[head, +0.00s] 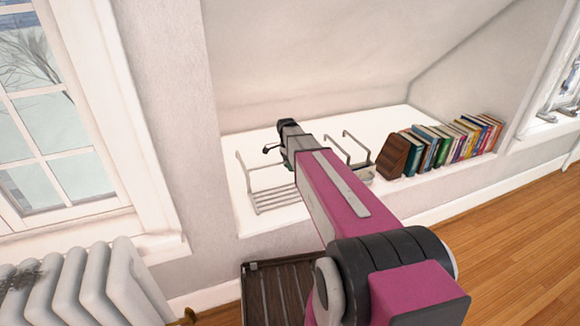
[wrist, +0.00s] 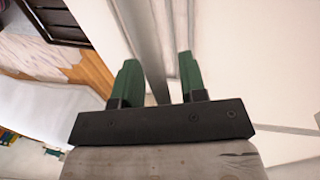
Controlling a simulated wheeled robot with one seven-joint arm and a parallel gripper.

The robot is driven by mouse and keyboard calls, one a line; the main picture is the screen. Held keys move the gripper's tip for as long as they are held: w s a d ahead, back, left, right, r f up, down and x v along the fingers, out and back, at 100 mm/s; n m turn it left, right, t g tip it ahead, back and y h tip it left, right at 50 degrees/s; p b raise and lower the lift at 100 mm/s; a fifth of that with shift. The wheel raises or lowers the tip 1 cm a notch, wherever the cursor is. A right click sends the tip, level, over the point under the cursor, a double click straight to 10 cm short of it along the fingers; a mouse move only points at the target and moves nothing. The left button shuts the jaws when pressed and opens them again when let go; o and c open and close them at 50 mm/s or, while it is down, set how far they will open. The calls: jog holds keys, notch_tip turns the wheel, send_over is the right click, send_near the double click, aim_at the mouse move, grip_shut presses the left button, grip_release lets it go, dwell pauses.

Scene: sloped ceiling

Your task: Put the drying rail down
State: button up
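The drying rail (head: 275,198) is a pale wire frame with several parallel bars and upright hooked ends. It appears to rest on the white alcove ledge (head: 240,222), near the front edge. My arm crosses in front of it and hides its middle. My gripper (head: 278,152) is above the ledge, over or just behind the rail.
A row of books (head: 450,142) with a brown wooden bookend (head: 393,156) stands on the ledge to the right. A dark slatted crate (head: 280,285) is on the floor below. A white radiator (head: 85,285) is at the left under a window. The ledge behind the rail is bare.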

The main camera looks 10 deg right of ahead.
jog(key=v, duration=1.2)
jog(key=s+f+n+t, duration=0.1)
jog(key=s+f+n, duration=0.5)
jog(key=s, duration=0.6)
jog(key=s+f+n+t, duration=0.1)
jog(key=s+f+n, duration=0.6)
jog(key=s, duration=0.5)
jog(key=n, duration=0.2)
jog(key=shift+d+n+t, duration=0.2)
jog(key=shift+n+t, duration=0.1)
jog(key=shift+n, duration=0.1)
